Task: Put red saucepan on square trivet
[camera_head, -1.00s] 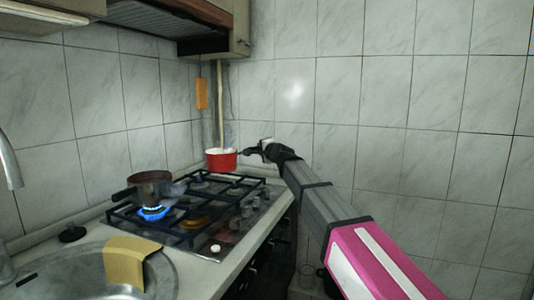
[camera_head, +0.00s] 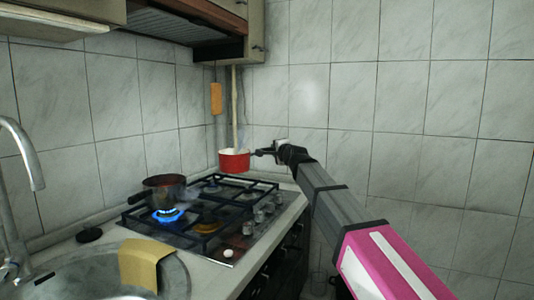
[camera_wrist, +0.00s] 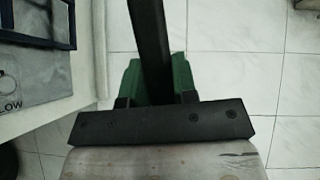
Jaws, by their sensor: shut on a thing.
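The red saucepan (camera_head: 234,161), with a pale inside, is held up above the back right part of the hob in the head view. My gripper (camera_head: 266,152) is shut on its dark handle, coming from the right. In the wrist view the dark handle (camera_wrist: 148,35) runs up from between the green fingers of my gripper (camera_wrist: 155,82). The pan's bowl is out of the wrist view. I cannot make out a square trivet in either view.
A dark pot (camera_head: 164,190) sits by a lit blue flame on the gas hob (camera_head: 205,222). A tan cloth-like piece (camera_head: 145,262) lies over the edge of the sink (camera_head: 85,270). A tap (camera_head: 22,150) stands at left. Tiled walls close off the corner behind.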

